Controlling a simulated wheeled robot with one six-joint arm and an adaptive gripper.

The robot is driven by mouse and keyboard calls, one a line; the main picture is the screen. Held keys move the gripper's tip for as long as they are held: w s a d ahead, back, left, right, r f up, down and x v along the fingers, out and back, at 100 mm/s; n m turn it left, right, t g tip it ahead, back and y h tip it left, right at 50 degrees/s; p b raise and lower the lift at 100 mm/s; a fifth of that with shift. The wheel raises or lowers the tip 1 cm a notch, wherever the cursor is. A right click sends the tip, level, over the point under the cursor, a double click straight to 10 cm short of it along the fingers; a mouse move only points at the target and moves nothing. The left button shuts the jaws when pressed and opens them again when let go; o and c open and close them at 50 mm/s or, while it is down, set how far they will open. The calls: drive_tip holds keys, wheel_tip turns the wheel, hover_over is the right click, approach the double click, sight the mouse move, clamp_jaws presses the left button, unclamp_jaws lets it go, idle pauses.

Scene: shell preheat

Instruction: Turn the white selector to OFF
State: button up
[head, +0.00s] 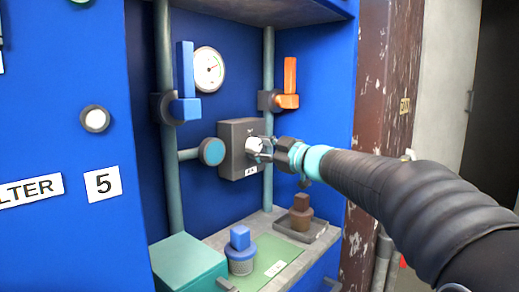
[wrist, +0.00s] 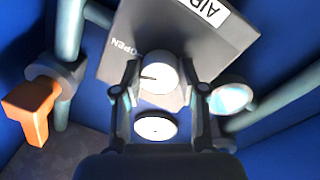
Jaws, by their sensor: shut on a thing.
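The white selector (head: 253,145) is a round knob on the front of a dark grey box (head: 232,135). In the wrist view the selector (wrist: 160,70) sits between the two fingers of my gripper (wrist: 160,82), which is shut on it. A dark pointer line on the knob points left in that view, close to the word OPEN on the box face. No OFF marking is readable; part of the box face is hidden behind the knob and fingers. In the head view my gripper (head: 267,147) reaches the box from the right.
An orange lever (head: 289,84) and a blue lever (head: 185,82) sit on vertical pipes beside the box. A round gauge (head: 208,69) is above. A blue-topped item (head: 240,247) and a brown-topped item (head: 301,212) stand on the shelf below.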

drive_tip(key=n+b, duration=0.1)
drive_tip(key=n, duration=0.3)
drive_tip(key=n+b, duration=0.1)
drive_tip(key=n, duration=0.2)
drive_tip(key=shift+w+f+n+y, duration=0.1)
drive_tip(key=shift+n+y, duration=0.2)
drive_tip(key=shift+n, duration=0.1)
drive_tip(key=n+b, duration=0.1)
drive_tip(key=n, duration=0.2)
drive_tip(key=n+b, duration=0.2)
drive_tip(key=n, duration=0.1)
drive_tip(key=shift+d+g+y, duration=0.1)
drive_tip(key=shift+g+y, duration=0.2)
drive_tip(key=shift+r+n, duration=0.2)
drive_tip(key=shift+n, duration=0.2)
drive_tip(key=o, duration=1.1)
drive_tip(key=shift+o, duration=0.2)
drive_tip(key=v, duration=1.2)
drive_tip(key=shift+w, duration=0.1)
